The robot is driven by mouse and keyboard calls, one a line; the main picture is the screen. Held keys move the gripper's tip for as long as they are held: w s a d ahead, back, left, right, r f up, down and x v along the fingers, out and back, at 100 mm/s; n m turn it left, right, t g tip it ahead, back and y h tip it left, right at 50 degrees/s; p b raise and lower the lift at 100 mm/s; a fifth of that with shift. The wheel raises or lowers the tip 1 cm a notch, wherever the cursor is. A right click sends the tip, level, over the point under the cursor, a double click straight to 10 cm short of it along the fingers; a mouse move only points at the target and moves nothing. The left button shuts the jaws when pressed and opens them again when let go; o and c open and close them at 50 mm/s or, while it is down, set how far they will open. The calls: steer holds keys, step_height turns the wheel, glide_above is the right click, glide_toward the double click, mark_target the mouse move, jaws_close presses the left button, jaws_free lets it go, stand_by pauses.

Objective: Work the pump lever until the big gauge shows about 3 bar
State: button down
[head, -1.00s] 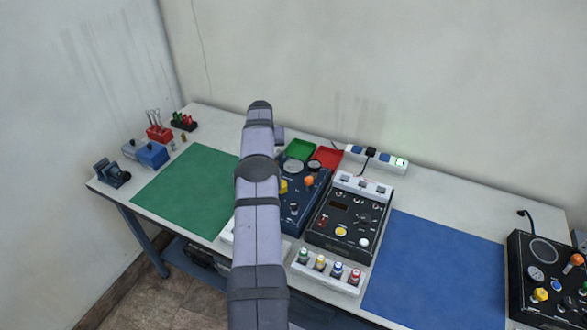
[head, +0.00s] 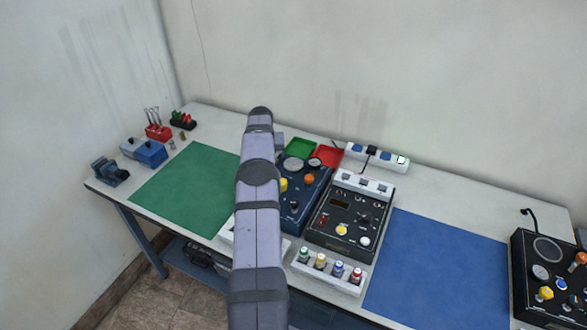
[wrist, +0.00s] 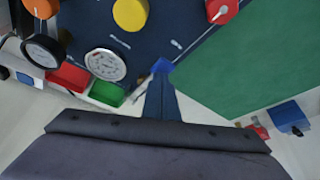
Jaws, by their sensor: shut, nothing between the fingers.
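The blue trainer panel (head: 300,211) stands mid-table, its left part hidden behind my arm in the head view. The big white-faced gauge (head: 293,165) sits at its back; it also shows in the wrist view (wrist: 105,65), its reading too small to make out. A smaller black-rimmed gauge (wrist: 42,51) is beside it. A yellow knob (wrist: 130,13), a red knob (wrist: 221,9) and an orange knob (wrist: 41,6) are on the panel. My gripper (wrist: 161,68) is shut and empty, over the panel's edge near the big gauge. I cannot make out the pump lever.
A green tray (wrist: 107,94) and a red tray (wrist: 69,77) lie behind the panel. A black control box (head: 330,231) stands close on its right. A green mat (head: 186,192) at left and a blue mat (head: 437,270) at right are clear.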

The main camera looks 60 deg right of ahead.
steer(key=shift+f, duration=0.45)
steer(key=shift+r, duration=0.3)
steer(key=shift+r+p, duration=0.95)
steer(key=shift+r, duration=0.75)
steer(key=shift+f, duration=0.2)
steer(key=shift+f+b, duration=1.25)
steer(key=shift+f, duration=0.5)
steer(key=shift+r, duration=0.15)
